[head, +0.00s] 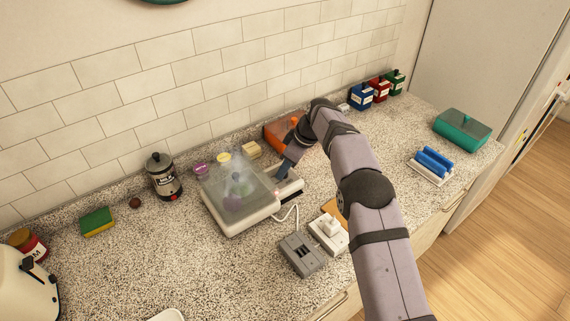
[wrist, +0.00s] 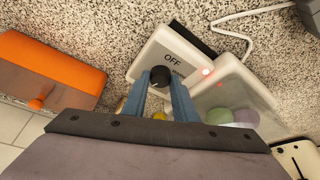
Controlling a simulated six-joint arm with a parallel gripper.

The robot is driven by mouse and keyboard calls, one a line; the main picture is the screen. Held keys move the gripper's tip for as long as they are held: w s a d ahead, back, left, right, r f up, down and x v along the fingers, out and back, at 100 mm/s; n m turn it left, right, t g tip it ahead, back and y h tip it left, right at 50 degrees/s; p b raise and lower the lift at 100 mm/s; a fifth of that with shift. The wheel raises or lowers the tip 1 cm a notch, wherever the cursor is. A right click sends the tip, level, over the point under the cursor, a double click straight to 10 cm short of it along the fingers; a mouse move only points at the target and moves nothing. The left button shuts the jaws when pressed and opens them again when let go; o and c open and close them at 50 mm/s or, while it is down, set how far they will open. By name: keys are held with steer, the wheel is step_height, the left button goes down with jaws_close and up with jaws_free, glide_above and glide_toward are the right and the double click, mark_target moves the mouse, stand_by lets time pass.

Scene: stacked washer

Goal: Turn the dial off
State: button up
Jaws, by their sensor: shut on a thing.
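A white appliance (head: 231,224) with a clear lid stands on the counter; coloured round things show under the lid. In the wrist view, its white panel (wrist: 152,50) has the word OFF and a black round dial (wrist: 160,75). A red light (wrist: 207,71) glows beside the panel. My gripper (wrist: 160,82) has its two blue fingers on either side of the dial, shut on it. The dial's lower part and its pointer setting cannot be made out. In the head view, my gripper (head: 287,167) reaches the appliance's right end, and the dial is hidden there.
An orange box (head: 280,133) stands close behind my gripper. A grey socket block (head: 302,254) and a white plug piece (head: 329,231) lie in front, near a white cord. A canister (head: 163,177) and sponge (head: 97,221) are left. The tiled wall is behind.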

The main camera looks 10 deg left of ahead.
steer(key=shift+w+r+n+g+p, duration=0.1)
steer(key=shift+r+n+g+p, duration=0.15)
steer(key=shift+n+p, duration=0.75)
steer(key=shift+f+p, duration=0.15)
steer(key=shift+p, duration=0.2)
steer(key=o, duration=1)
steer(key=shift+f, duration=0.1)
steer(key=shift+o, duration=0.2)
steer(key=b+v, duration=0.2)
steer(key=v, duration=0.5)
steer(key=shift+d, duration=0.15)
